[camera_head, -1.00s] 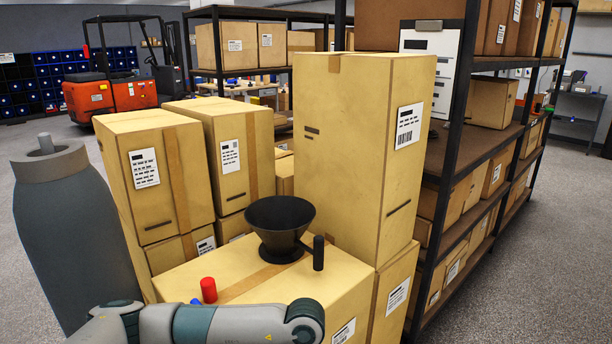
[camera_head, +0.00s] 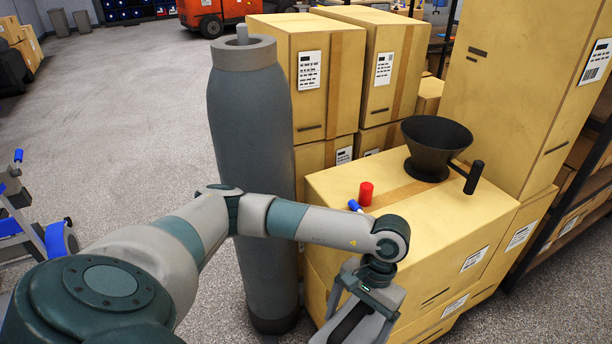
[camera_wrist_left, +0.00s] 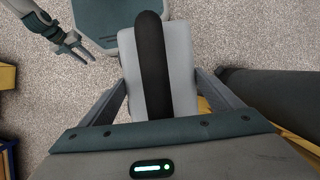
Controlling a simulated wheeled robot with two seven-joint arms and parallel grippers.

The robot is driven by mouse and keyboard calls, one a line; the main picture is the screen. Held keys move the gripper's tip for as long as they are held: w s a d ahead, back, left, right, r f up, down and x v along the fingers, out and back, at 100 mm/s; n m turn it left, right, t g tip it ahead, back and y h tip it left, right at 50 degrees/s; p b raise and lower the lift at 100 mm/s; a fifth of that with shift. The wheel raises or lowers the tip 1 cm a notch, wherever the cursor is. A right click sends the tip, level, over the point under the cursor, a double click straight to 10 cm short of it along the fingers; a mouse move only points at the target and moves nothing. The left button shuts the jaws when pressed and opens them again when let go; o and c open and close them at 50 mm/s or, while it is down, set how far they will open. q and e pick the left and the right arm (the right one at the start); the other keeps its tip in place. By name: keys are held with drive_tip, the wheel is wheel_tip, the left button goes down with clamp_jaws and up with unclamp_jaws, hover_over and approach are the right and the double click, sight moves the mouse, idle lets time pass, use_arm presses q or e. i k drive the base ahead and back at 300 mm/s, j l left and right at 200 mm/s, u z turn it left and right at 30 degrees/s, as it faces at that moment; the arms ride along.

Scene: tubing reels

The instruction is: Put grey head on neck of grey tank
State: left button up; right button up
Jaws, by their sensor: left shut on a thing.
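The grey tank (camera_head: 250,140) is a tall dark grey cylinder standing upright on the floor. Its narrow neck (camera_head: 243,36) shows at the top, bare, inside a flat collar. My left gripper (camera_head: 368,292) hangs low beside the front box, right of the tank. It is shut on the grey head (camera_wrist_left: 130,78), a light grey block with a rounded black strip down its middle. The head is partly hidden by the gripper in the head view (camera_head: 348,326). In the left wrist view my right gripper (camera_wrist_left: 75,55) is empty with its fingers apart.
A low carton (camera_head: 430,230) holds a black funnel-shaped dripper (camera_head: 436,145), a red cylinder (camera_head: 366,193) and a blue-tipped item (camera_head: 355,206). Tall cartons (camera_head: 315,75) stand behind the tank. The floor left of the tank is open.

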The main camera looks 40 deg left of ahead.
sight(244, 41)
drive_tip(key=j, duration=0.45)
drive_tip(key=k+j+z, duration=0.15)
drive_tip(key=j, duration=0.3)
drive_tip(key=k+j, duration=0.1)
drive_tip(key=j, duration=0.35)
drive_tip(key=k+j+z, duration=0.1)
drive_tip(key=j, duration=0.35)
drive_tip(key=k+j+z, duration=0.1)
drive_tip(key=j, duration=0.35)
drive_tip(key=k+j, duration=0.1)
drive_tip(key=j, duration=0.35)
drive_tip(key=j+z, duration=0.1)
drive_tip(key=j, duration=0.9)
drive_tip(key=j+z, duration=0.15)
drive_tip(key=j, duration=0.85)
drive_tip(key=k+j+z, duration=0.1)
drive_tip(key=j, duration=0.9)
